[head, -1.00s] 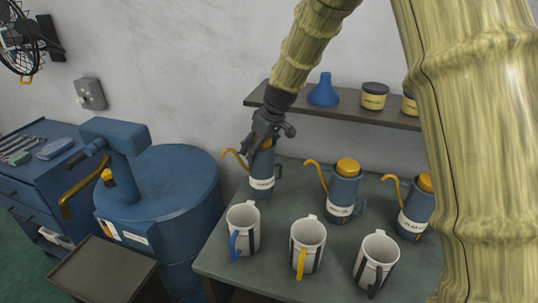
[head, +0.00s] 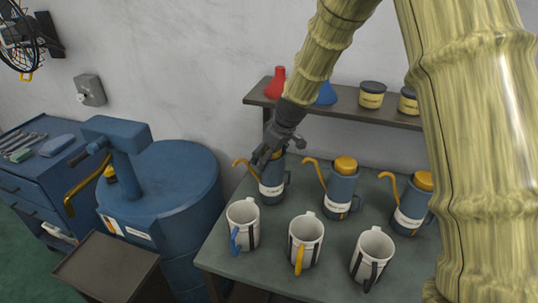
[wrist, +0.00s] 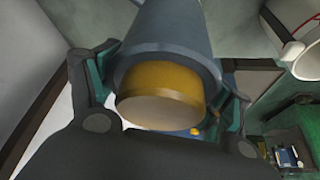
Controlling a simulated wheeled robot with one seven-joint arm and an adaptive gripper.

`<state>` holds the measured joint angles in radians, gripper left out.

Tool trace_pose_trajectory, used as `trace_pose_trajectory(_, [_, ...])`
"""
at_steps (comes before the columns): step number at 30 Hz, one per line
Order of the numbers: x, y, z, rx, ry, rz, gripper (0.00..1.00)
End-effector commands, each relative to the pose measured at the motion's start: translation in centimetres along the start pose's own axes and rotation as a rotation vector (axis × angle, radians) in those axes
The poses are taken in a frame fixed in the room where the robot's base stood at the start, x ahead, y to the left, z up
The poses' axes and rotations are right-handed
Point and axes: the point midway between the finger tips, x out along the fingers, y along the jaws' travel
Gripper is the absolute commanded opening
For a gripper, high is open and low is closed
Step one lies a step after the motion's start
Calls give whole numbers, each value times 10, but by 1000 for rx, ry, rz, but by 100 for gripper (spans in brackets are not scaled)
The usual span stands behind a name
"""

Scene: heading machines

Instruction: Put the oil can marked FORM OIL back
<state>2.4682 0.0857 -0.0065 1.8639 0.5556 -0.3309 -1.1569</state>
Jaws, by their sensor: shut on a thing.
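My gripper (head: 272,156) is shut on the leftmost blue oil can (head: 271,184), around its upper part. The can has a curved mustard spout to the left and a white label too small to read. It is upright at the back left of the green-topped table (head: 219,254); I cannot tell whether its base touches. In the wrist view, the fingers (wrist: 168,105) flank the can's blue body (wrist: 165,35) and its mustard cap (wrist: 160,95). Two similar cans, a middle one (head: 341,187) and a right one (head: 411,208), stand to the right, their labels unreadable.
Three white mugs (head: 243,222) line the table's front. A shelf (head: 390,118) behind holds a red funnel (head: 276,82), a blue funnel (head: 327,95) and yellow-labelled tins (head: 372,96). A blue drum (head: 182,190) with a pump stands left, beside a dark tray (head: 105,268).

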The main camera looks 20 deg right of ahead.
Motion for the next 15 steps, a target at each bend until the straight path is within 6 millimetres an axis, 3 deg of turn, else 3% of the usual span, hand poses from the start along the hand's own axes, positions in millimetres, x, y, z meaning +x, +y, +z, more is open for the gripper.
trace_pose_trajectory(5, [2,0,0,0,1,0,9])
trace_pose_trajectory(6, [3,0,1,0,0,-1,81])
trace_pose_trajectory(9, [2,0,1,0,0,0,99])
trace_pose_trajectory(15, [2,0,1,0,-1,0,100])
